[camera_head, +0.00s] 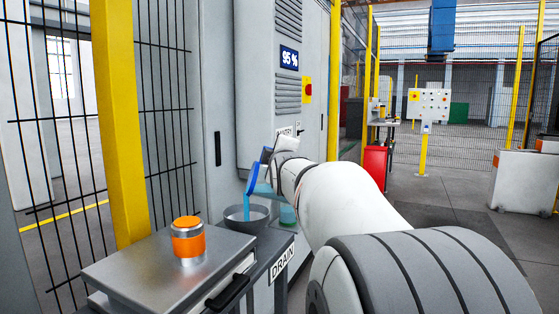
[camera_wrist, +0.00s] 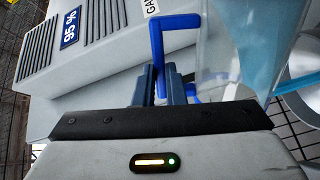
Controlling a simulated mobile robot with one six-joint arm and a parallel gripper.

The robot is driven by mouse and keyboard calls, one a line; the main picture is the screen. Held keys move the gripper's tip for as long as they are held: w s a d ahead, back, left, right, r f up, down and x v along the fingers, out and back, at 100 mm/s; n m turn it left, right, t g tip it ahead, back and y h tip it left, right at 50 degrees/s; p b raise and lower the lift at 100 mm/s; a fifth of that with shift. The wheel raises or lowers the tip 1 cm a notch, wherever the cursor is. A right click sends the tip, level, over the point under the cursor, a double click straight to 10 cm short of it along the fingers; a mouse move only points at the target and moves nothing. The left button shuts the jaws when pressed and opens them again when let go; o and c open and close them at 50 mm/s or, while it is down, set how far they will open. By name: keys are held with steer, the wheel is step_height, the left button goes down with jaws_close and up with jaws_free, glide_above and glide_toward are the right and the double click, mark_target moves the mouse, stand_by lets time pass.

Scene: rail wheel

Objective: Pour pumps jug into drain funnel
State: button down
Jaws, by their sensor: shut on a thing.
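My gripper (camera_head: 268,157) is shut on the blue handle of the jug (camera_head: 254,178). The jug is tilted steeply above the drain funnel (camera_head: 246,224), a dark grey bowl on the stand marked DRAIN. A light-blue stream falls from the jug into the funnel. In the wrist view, my gripper's dark fingers (camera_wrist: 160,85) close around the blue handle (camera_wrist: 157,45). The clear jug body (camera_wrist: 222,45) is to their right, with blue liquid in it. Part of the metal funnel (camera_wrist: 304,82) shows behind at the right edge. The funnel's inside bottom is hidden in the head view.
An orange and silver canister (camera_head: 188,240) stands on a metal box (camera_head: 165,268) in front of the funnel. A teal container (camera_head: 287,214) is right of the funnel. A grey cabinet (camera_head: 270,95) showing 95 % rises behind. A yellow post (camera_head: 118,120) and mesh fence are left.

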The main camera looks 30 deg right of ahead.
steer(key=shift+w+a+r+n, duration=0.1)
steer(key=shift+w+a+n, duration=0.05)
steer(key=shift+a+n, duration=0.25)
steer(key=shift+r, duration=0.1)
steer(key=shift+w+a+r+p, duration=0.1)
steer(key=shift+a+r+p, duration=0.2)
steer(key=shift+p, duration=0.65)
steer(key=shift+a+n+p, duration=0.15)
steer(key=shift+n+p, duration=0.25)
steer(key=shift+p, duration=0.15)
steer(key=shift+w+a+r+n+p, duration=0.15)
steer(key=shift+a+n+p, duration=0.2)
steer(key=shift+p, duration=0.75)
